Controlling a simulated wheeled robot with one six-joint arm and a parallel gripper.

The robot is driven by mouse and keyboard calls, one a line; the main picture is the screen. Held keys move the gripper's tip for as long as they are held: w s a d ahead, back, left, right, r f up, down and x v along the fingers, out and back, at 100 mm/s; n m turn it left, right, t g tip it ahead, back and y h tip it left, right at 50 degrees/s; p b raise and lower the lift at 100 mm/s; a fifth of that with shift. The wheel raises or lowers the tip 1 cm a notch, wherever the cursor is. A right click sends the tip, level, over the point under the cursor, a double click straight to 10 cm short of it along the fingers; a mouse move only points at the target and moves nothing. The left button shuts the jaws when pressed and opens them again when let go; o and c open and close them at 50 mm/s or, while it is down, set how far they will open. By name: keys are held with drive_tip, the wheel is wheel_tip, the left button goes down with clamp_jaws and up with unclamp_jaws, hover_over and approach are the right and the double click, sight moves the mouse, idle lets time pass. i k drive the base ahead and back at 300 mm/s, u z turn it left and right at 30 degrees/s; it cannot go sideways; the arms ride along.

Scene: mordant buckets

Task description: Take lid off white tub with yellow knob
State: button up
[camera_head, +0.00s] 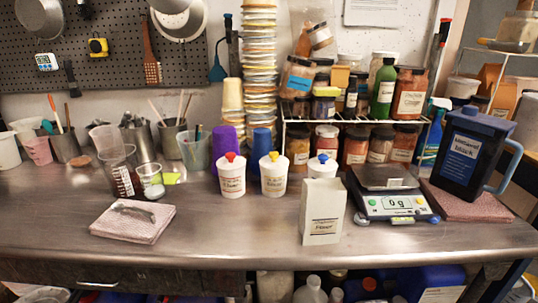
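The white tub with the yellow knob (273,178) stands upright on the metal bench near the middle. Its lid is on, with the yellow knob (273,156) on top and a printed label on its front. A similar white tub with a red knob (231,180) stands close on its left. A third white tub with a blue knob (322,167) stands to its right, its lower part hidden behind a white paper box. My gripper is not in view.
The paper box (322,212) stands front right of the yellow-knobbed tub. Purple (224,145) and blue (262,146) cups stand behind the tubs. A scale (390,204) and dark jug (465,152) are at right, a folded cloth (132,223) at left. The bench (235,235) in front is clear.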

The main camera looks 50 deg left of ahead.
sight(273, 160)
drive_tip(key=u, duration=0.5)
drive_tip(key=i, duration=0.8)
drive_tip(key=u, duration=1.25)
drive_tip(key=i, duration=0.55)
drive_tip(key=u, duration=0.4)
